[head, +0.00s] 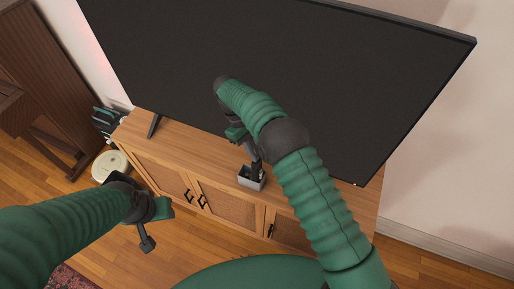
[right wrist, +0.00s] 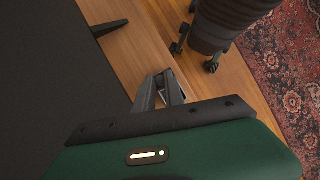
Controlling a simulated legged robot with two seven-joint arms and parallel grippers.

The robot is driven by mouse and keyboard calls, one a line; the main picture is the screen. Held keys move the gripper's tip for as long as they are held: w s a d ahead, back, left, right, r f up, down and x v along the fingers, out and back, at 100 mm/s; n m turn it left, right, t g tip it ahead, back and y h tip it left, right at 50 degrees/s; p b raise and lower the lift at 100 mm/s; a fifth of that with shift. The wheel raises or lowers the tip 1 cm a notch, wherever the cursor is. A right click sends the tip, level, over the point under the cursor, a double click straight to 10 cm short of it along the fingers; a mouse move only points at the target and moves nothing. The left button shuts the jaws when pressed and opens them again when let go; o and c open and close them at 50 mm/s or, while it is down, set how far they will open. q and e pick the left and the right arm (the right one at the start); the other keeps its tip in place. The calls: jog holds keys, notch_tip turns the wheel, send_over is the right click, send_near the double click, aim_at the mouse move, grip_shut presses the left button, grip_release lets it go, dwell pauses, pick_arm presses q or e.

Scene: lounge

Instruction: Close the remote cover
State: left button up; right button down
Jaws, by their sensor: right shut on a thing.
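A small grey box (head: 251,179) sits on the front part of the wooden cabinet top. Its inside looks dark, and no separate remote or cover can be made out. My right gripper (head: 256,169) reaches down to the box with its fingertips at its top. In the right wrist view, the right gripper (right wrist: 160,82) is shut, with a pale grey piece (right wrist: 163,97) of the box between its fingers; the fingers hide most of it. My left gripper (head: 148,243) hangs in front of the cabinet, apart from the box; its finger opening is unclear.
A large black television (head: 190,60) stands behind the box, close to my right arm. The wooden cabinet (head: 180,150) has doors with dark handles. A pale round object (head: 110,166) lies on the floor at left. A patterned rug (right wrist: 290,75) shows in the right wrist view.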

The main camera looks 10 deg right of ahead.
jog(key=shift+a+f, duration=0.1)
jog(key=shift+f, duration=0.1)
dwell(0.3)
jog(key=c, duration=1.8)
grip_release()
jog(key=o, duration=0.4)
jog(key=shift+w, duration=0.1)
